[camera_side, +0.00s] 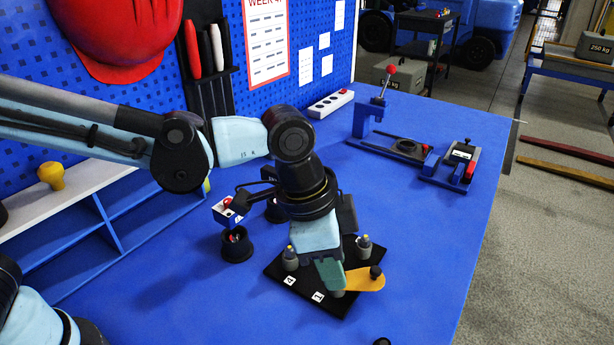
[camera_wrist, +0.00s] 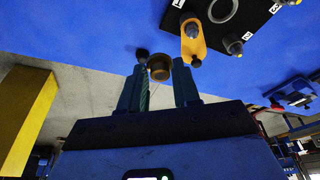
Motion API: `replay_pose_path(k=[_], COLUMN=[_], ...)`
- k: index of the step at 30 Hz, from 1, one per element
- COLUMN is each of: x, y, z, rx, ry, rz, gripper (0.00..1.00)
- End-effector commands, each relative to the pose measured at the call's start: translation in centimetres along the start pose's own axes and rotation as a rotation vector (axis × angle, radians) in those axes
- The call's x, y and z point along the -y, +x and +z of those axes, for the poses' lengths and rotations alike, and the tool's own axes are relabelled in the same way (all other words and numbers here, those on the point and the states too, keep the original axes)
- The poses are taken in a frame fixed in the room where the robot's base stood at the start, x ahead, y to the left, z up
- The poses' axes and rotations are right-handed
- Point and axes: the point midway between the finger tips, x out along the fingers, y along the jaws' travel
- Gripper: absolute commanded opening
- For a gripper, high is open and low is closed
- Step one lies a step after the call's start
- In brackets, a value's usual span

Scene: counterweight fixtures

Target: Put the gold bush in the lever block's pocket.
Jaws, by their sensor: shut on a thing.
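My gripper (camera_wrist: 159,72) is shut on the gold bush (camera_wrist: 158,66), which shows between the fingertips in the wrist view. In the side view my gripper (camera_side: 331,275) points down over the black numbered plate, and the bush cannot be made out there. A blue block with an upright lever and a red ball knob (camera_side: 391,70), which looks like the lever block (camera_side: 362,122), stands at the back right of the table. A dark round ring or opening (camera_side: 406,146) shows on its low base. My gripper is well away from it.
The black plate (camera_side: 275,270) carries grey posts and an orange swing arm (camera_side: 367,282) close beside my gripper. A black cup (camera_side: 236,245) stands left of it. A small blue fixture with a red part (camera_side: 467,172) sits right of the lever block. The table between is clear.

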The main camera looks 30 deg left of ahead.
Motion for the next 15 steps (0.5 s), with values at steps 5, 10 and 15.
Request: replay_pose_path(k=[5, 10, 15], x=[3.8, 7.4, 9.9], y=[2.0, 4.1, 5.6], z=[0.6, 1.1, 1.5], rx=[0.001, 0.0, 0.0], ry=[-0.009, -0.009, -0.007], rz=[-0.002, -0.003, -0.002], gripper=[0.02, 0.02, 0.02])
